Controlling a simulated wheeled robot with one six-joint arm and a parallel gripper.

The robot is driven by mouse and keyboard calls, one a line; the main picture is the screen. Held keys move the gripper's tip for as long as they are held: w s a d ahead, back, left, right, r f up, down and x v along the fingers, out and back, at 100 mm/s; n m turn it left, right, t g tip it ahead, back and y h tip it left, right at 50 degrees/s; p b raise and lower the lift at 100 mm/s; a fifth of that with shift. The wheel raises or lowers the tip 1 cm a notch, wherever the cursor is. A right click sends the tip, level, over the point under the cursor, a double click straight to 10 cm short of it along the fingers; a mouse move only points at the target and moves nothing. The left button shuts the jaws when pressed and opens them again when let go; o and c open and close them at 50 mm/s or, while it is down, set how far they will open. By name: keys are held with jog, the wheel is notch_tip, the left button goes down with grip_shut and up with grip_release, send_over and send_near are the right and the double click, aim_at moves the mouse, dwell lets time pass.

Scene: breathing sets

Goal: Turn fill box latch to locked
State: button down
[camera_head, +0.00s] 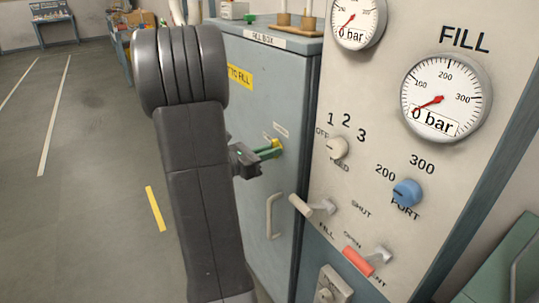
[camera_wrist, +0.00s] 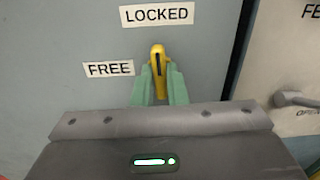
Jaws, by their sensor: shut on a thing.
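The fill box (camera_head: 245,75) is a grey-blue cabinet in the middle of the head view. Its latch is a yellow handle with a dark slot; it shows in the wrist view (camera_wrist: 157,58) and in the head view (camera_head: 276,143). The latch points up, its tip just below the LOCKED label (camera_wrist: 157,15). The FREE label (camera_wrist: 108,69) is to its left. My gripper (camera_wrist: 157,85) has green fingers on both sides of the latch and is shut on it. The fingers hide the lower part of the latch. My gripper also shows in the head view (camera_head: 268,150).
The cabinet door has a pale handle (camera_head: 272,215) below the latch. To the right is a fill panel with gauges (camera_head: 446,97), a blue knob (camera_head: 407,193), a white lever (camera_head: 301,206) and a red lever (camera_head: 358,261). Open floor (camera_head: 80,200) lies to the left.

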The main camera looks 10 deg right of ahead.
dwell(0.3)
jog(key=c, duration=1.5)
grip_release()
jog(key=shift+o, duration=0.2)
jog(key=shift+a, duration=0.1)
jog(key=v, duration=1.3)
jog(key=shift+a, duration=0.3)
jog(key=shift+s+d, duration=0.1)
jog(key=x, duration=1.3)
jog(key=shift+d, duration=0.3)
jog(key=shift+a, duration=0.1)
